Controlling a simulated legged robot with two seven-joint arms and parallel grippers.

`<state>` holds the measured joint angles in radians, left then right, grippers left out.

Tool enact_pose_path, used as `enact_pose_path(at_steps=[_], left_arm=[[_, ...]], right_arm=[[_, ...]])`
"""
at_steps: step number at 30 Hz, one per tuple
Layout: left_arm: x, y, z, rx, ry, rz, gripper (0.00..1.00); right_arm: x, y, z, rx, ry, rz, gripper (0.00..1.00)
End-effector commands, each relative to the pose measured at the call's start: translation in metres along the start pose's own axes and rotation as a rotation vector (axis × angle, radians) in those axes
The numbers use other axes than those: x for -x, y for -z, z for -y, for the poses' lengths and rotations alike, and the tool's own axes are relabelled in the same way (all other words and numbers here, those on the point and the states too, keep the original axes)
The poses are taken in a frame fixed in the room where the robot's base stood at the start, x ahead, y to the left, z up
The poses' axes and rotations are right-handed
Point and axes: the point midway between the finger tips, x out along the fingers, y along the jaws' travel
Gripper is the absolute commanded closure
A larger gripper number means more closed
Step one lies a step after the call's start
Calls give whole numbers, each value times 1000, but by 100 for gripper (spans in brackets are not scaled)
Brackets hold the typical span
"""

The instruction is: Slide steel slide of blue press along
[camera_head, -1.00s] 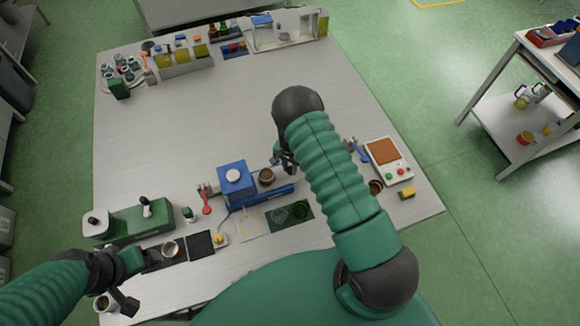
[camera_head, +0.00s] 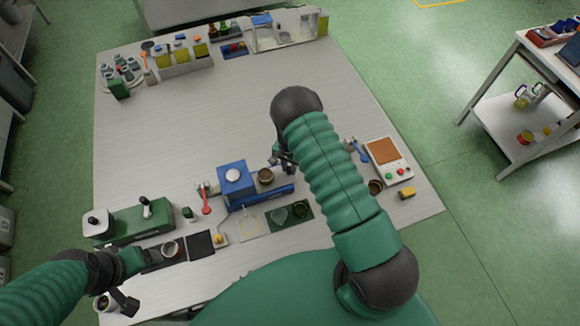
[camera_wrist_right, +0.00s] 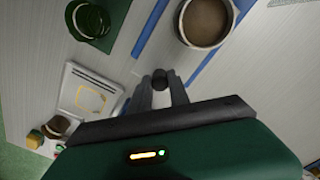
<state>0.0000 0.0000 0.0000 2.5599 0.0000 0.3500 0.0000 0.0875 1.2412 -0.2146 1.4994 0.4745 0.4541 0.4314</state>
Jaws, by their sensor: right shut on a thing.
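The blue press (camera_head: 236,182) stands near the front middle of the table, with a long blue base (camera_head: 270,194) reaching to its right. My right gripper (camera_head: 284,162) is behind and right of the cup, partly hidden by my arm. In the right wrist view its fingers (camera_wrist_right: 159,88) are shut on a small dark knob (camera_wrist_right: 160,77). My left gripper (camera_head: 132,263) is beside the green device.
The green device (camera_head: 128,222) stands at left. A dark green mat (camera_head: 289,205) with glass dishes and a pale plate (camera_head: 250,222) lie in front of the press. The middle of the table is clear.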

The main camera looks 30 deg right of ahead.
Motion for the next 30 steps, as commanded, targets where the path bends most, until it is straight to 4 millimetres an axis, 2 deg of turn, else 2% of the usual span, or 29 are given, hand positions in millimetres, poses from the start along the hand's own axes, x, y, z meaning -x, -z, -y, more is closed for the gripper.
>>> enact_pose_path(at_steps=[1, 9, 13, 20, 21, 26, 30], left_arm=[[-4, -1, 0, 0, 0, 0, 18], [-18, -4, 0, 0, 0, 0, 18], [-19, -4, 0, 0, 0, 0, 18], [-18, -4, 0, 0, 0, 0, 18], [-18, -4, 0, 0, 0, 0, 18], [-18, -4, 0, 0, 0, 0, 18], [-18, -4, 0, 0, 0, 0, 18]], right_arm=[[0, -4, 10, 5, 9, -7, 100], [0, -42, 50, 5, 11, -7, 100], [2, -49, 55, 2, 10, -7, 100], [3, -48, 55, 1, 10, -8, 100], [3, -48, 55, 1, 10, -8, 77], [2, -49, 54, 1, 7, -5, 56], [1, -50, 53, 1, 5, -3, 56]])
